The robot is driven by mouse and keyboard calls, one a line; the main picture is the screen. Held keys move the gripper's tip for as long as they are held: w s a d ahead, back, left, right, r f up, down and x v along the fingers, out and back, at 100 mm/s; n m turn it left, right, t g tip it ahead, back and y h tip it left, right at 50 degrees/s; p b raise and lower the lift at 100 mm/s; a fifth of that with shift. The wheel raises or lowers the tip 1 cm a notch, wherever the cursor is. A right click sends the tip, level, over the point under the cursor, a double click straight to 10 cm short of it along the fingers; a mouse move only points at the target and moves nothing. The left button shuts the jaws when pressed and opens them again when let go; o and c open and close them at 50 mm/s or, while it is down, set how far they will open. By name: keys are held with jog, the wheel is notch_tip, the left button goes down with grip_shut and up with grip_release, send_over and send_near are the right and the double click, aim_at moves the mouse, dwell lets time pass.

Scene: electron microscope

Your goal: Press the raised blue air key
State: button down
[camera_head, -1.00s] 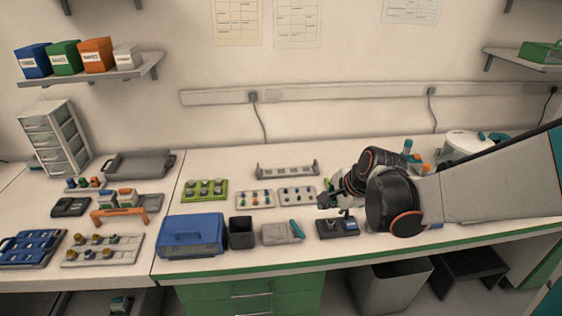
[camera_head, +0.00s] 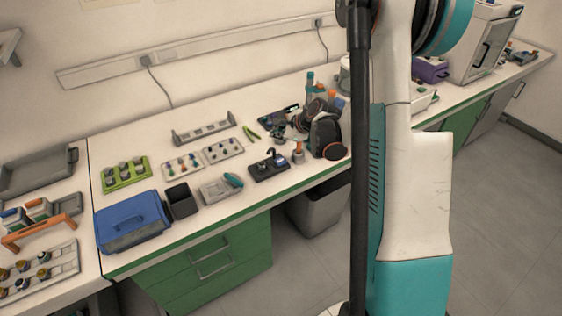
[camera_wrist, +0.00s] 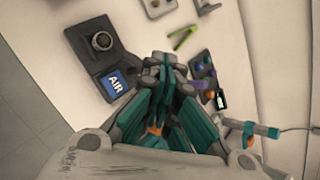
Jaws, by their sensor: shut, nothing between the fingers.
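The blue key marked "AIR" (camera_wrist: 115,84) shows in the wrist view on a dark base (camera_wrist: 92,40) that also carries a round metal-topped knob (camera_wrist: 102,41). In the head view the dark base (camera_head: 259,172) sits near the bench's front edge; the key is too small there to judge its height. My gripper (camera_wrist: 170,68) is shut and empty. In the wrist view its teal fingers lie just right of the key, apart from it in the picture. In the head view my gripper (camera_head: 285,130) appears behind the base, partly blending with dark items.
Green pliers (camera_wrist: 184,36) and a dark tray of small parts (camera_wrist: 205,75) lie nearby. A grey tray with a teal tool (camera_head: 220,188), a black bin (camera_head: 182,200) and a blue case (camera_head: 132,222) stand left of the base. An orange-capped bottle (camera_head: 298,153) stands to its right.

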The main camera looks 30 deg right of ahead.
aim_at(279, 162)
dwell(0.3)
jog(key=shift+f+b, duration=3.05)
jog(key=shift+f, duration=1.35)
jog(key=shift+f+b, duration=0.4)
jog(key=shift+b, duration=0.15)
jog(key=shift+f+b, duration=0.6)
jog(key=shift+f, duration=0.05)
jog(key=shift+r+p, duration=0.65)
jog(key=shift+r, duration=0.45)
jog(key=shift+r, duration=0.1)
jog(key=shift+r+p, duration=1.55)
jog(key=shift+r, duration=0.85)
